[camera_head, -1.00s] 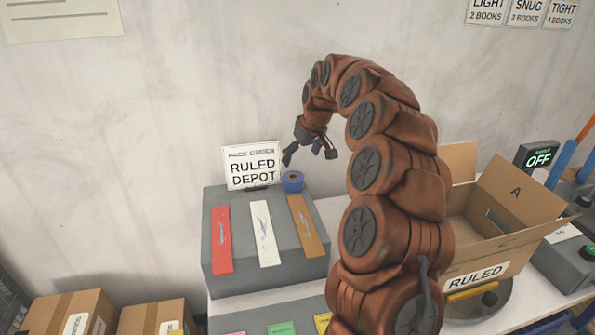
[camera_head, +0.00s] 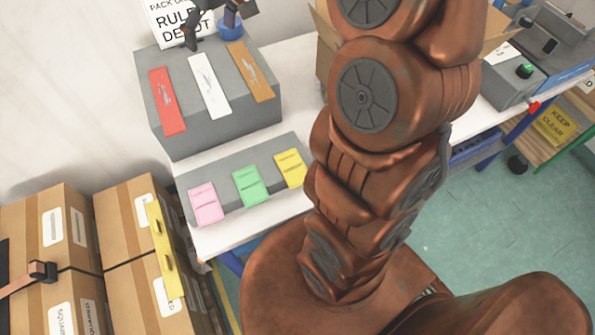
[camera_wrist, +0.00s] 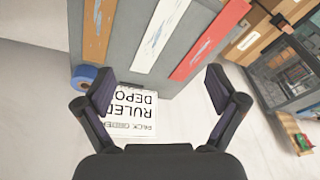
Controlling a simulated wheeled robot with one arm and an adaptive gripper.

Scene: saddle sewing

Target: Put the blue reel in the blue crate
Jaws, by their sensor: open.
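The blue reel (camera_head: 231,28) sits at the back of the grey stepped block, beside the white sign, near the top edge of the head view. In the wrist view the blue reel (camera_wrist: 84,76) lies left of my left finger, outside the jaws. My gripper (camera_head: 212,26) is partly cut off in the head view, close to the reel and in front of the sign. In the wrist view my gripper (camera_wrist: 160,90) is open and empty, with the sign between its fingers. A blue bin (camera_head: 474,150), possibly the blue crate, shows partly under the table at right.
The grey block (camera_head: 215,125) carries red, white and orange strips; pink, green and yellow pieces lie on its lower step. Brown boxes (camera_head: 125,215) stand at the left. An open carton (camera_head: 325,50) is mostly hidden behind my arm. Green floor (camera_head: 500,220) is clear at right.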

